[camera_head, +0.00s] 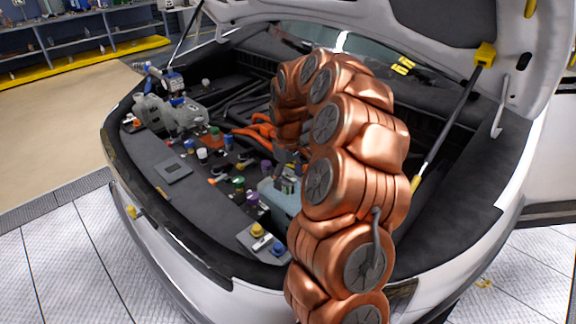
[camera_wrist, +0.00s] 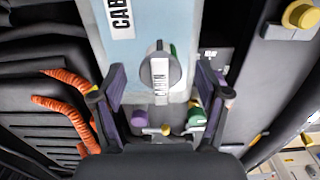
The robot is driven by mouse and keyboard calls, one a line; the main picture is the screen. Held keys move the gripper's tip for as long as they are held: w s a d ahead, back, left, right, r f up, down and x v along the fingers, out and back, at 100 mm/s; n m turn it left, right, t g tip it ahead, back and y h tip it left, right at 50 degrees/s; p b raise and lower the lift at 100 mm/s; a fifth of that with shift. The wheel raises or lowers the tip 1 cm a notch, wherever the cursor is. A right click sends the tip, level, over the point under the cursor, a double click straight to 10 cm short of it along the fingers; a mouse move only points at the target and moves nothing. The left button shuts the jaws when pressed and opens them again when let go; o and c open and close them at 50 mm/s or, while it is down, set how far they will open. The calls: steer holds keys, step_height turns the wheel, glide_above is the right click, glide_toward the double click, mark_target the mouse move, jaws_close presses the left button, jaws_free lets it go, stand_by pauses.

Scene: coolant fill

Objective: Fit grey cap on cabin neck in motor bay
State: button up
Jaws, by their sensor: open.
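The light blue tank (camera_wrist: 150,20) with a partly visible "CAB" label lies below my gripper (camera_wrist: 160,84) in the wrist view. A round grey cap (camera_wrist: 173,73) with a white label strip sits between my two fingers, at the near end of the tank. The fingers stand apart on either side of it, with gaps showing, so my gripper is open. I cannot tell whether the cap is seated on a neck, which is hidden beneath it. In the head view the tank (camera_head: 277,196) shows beside my arm, which hides much of the area.
Orange hoses (camera_wrist: 70,110) run left of my fingers. A purple cap (camera_wrist: 139,118) and a green cap (camera_wrist: 196,117) are close by. A yellow cap (camera_head: 257,229) stands at the bay's front. The raised hood (camera_head: 440,25) and its strut (camera_head: 447,125) are at right.

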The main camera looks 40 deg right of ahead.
steer(key=shift+f, duration=0.3)
steer(key=c, duration=1.2)
steer(key=o, duration=0.5)
steer(key=c, duration=0.4)
steer(key=shift+f+b, duration=0.15)
steer(key=shift+b, duration=0.25)
steer(key=shift+m+b, duration=2)
steer(key=shift+m+b, duration=1.05)
steer(key=shift+m, duration=0.15)
